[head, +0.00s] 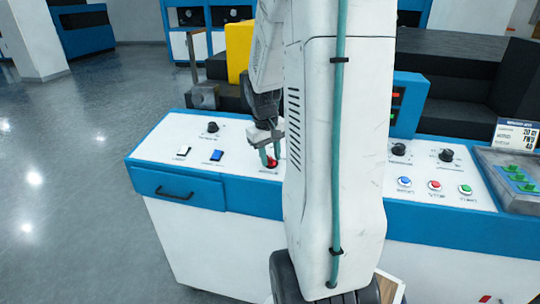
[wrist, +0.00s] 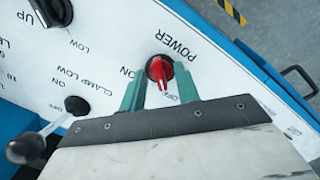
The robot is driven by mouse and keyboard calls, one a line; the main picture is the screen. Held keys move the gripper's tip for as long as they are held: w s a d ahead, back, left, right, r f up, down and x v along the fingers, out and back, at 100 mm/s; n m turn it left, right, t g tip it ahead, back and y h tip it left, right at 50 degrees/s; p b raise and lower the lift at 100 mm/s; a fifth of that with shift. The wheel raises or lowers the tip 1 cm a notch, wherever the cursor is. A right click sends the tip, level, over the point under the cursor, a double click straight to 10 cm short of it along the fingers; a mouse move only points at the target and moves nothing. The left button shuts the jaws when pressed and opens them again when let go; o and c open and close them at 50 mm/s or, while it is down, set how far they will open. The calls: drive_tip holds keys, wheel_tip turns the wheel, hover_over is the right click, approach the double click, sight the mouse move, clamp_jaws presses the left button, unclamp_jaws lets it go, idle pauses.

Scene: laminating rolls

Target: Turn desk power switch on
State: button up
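The desk power switch is a red rotary knob (wrist: 158,68) on the white panel, under the label POWER in the wrist view. ON is printed to its left and OFF below it. Its handle points down toward the OFF label. In the head view the red knob (head: 272,163) is right under my fingertips, partly covered. My gripper (wrist: 161,76) has its two teal fingers apart, one on each side of the knob, with gaps visible. In the head view my gripper (head: 270,155) points down at the panel.
A black lever (wrist: 45,135) stands by the CLAMP label in the wrist view. A white switch (head: 183,150) and a blue switch (head: 216,155) sit left of the knob in the head view. Blue, red and green buttons (head: 435,186) are right of my arm.

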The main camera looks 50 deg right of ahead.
drive_tip(key=shift+c, duration=0.3)
drive_tip(key=c, duration=0.6)
drive_tip(key=shift+m, duration=0.3)
drive_tip(key=m, duration=0.6)
drive_tip(key=shift+d+t+y, duration=0.1)
drive_tip(key=shift+t+y, duration=0.2)
drive_tip(key=m, duration=0.5)
drive_tip(key=shift+s+m+t, duration=0.1)
drive_tip(key=shift+m+t, duration=0.2)
drive_tip(key=m, duration=0.5)
drive_tip(key=shift+t, duration=0.3)
drive_tip(key=shift+m, duration=0.4)
